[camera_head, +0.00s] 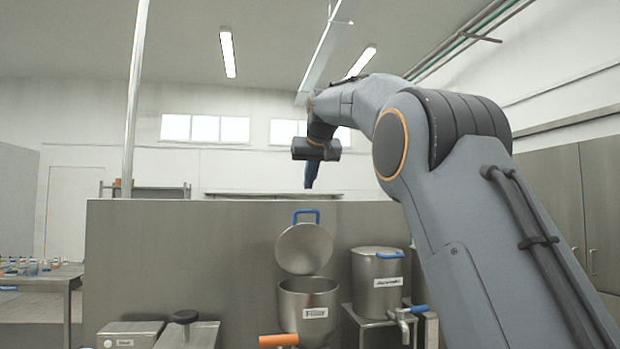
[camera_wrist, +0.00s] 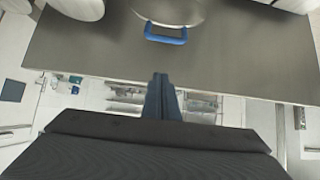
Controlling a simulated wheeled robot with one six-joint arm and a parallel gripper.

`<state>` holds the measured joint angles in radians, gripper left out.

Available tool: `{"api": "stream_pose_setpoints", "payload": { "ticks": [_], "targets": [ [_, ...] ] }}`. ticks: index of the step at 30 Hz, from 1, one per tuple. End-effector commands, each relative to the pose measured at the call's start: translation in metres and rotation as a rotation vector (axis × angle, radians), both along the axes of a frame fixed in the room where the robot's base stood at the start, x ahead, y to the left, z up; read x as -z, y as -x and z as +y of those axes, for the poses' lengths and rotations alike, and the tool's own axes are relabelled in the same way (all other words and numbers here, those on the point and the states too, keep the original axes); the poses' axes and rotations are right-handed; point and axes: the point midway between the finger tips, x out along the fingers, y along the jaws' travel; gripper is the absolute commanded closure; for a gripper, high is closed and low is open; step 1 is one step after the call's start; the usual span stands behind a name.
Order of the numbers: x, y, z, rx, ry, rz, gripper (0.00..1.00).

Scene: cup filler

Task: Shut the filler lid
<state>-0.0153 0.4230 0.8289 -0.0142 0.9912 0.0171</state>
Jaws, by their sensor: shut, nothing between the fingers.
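The filler (camera_head: 310,312) is a steel pot with a label on its front. Its round lid (camera_head: 304,249) stands open, tilted up behind the pot's mouth, with a blue handle (camera_head: 306,213) on its top edge. In the wrist view the blue handle (camera_wrist: 166,34) and part of the lid (camera_wrist: 170,10) show at the top. My gripper (camera_head: 310,182) is above the lid and the panel's top edge, apart from the handle. In the wrist view its blue fingers (camera_wrist: 161,82) are together and hold nothing.
A steel panel (camera_head: 170,250) stands behind the filler. A lidded pot (camera_head: 378,285) with a tap stands to the right. An orange handle (camera_head: 278,340) is at the filler's lower left, and low steel boxes (camera_head: 130,335) stand further left. Space above the panel is free.

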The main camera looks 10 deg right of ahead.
Motion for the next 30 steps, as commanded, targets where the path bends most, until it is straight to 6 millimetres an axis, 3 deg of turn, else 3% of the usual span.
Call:
{"api": "stream_pose_setpoints", "payload": {
  "ticks": [12,30],
  "targets": [
    [0.042,-0.053,0.000,0.000,0.000,0.002,1.00],
    [0.061,-0.019,0.000,0.000,0.000,0.000,1.00]
  ]
}}
